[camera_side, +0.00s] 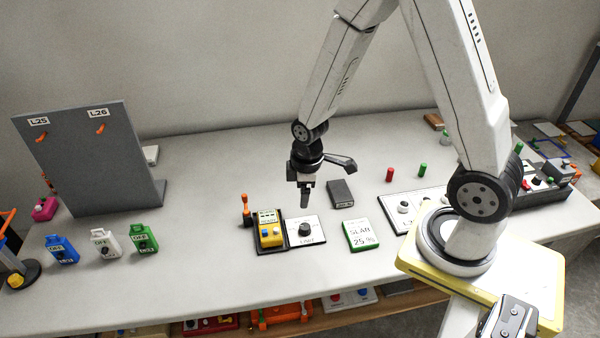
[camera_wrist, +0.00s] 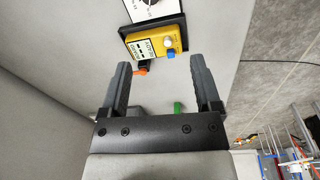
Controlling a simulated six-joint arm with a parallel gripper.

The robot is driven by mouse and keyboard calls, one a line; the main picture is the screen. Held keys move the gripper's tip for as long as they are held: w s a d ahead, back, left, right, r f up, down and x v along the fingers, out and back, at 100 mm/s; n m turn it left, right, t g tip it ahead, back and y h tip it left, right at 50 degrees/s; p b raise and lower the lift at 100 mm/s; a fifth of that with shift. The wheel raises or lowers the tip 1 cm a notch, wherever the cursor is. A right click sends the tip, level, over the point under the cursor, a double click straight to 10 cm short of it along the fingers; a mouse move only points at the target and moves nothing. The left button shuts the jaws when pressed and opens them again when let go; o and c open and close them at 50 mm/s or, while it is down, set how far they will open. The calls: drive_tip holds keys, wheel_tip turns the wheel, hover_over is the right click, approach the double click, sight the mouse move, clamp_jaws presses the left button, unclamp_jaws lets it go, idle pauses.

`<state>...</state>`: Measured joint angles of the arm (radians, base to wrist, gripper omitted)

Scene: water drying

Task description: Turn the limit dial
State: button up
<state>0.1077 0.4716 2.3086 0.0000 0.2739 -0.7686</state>
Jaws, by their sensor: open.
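The limit dial (camera_side: 306,229) is a black knob on a white plate with printed marks and a label. It sits on the table beside a yellow meter (camera_side: 269,232) with a small display and buttons. My gripper (camera_side: 305,202) is above and slightly behind the dial in the side view, pointing down, empty and apart from it. In the wrist view my open fingers (camera_wrist: 160,65) are spread wide. The yellow meter (camera_wrist: 152,42) lies beyond them, and the white dial plate (camera_wrist: 145,10) is cut off at the top edge, so most of the dial is outside that view.
An orange-topped lever (camera_side: 245,203) stands left of the meter. A dark box (camera_side: 342,194) lies behind right, and a green-edged SLAB card (camera_side: 360,235) lies to the right. A grey board (camera_side: 85,155) and several coloured tags stand at left. The table between is clear.

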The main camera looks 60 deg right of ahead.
sight(305, 226)
drive_tip(key=f+n, duration=0.1)
drive_tip(key=f, duration=0.1)
drive_tip(key=d+f+n, duration=0.1)
drive_tip(key=f+n, duration=0.1)
drive_tip(key=f, duration=0.1)
drive_tip(key=d+f+n+g, duration=0.1)
drive_tip(key=f, duration=0.1)
drive_tip(key=shift+w+d+f+n, duration=0.15)
drive_tip(key=shift+w+f+n, duration=0.15)
drive_tip(key=shift+w+f, duration=0.1)
drive_tip(key=shift+f, duration=0.1)
drive_tip(key=shift+f, duration=3.7)
clamp_jaws()
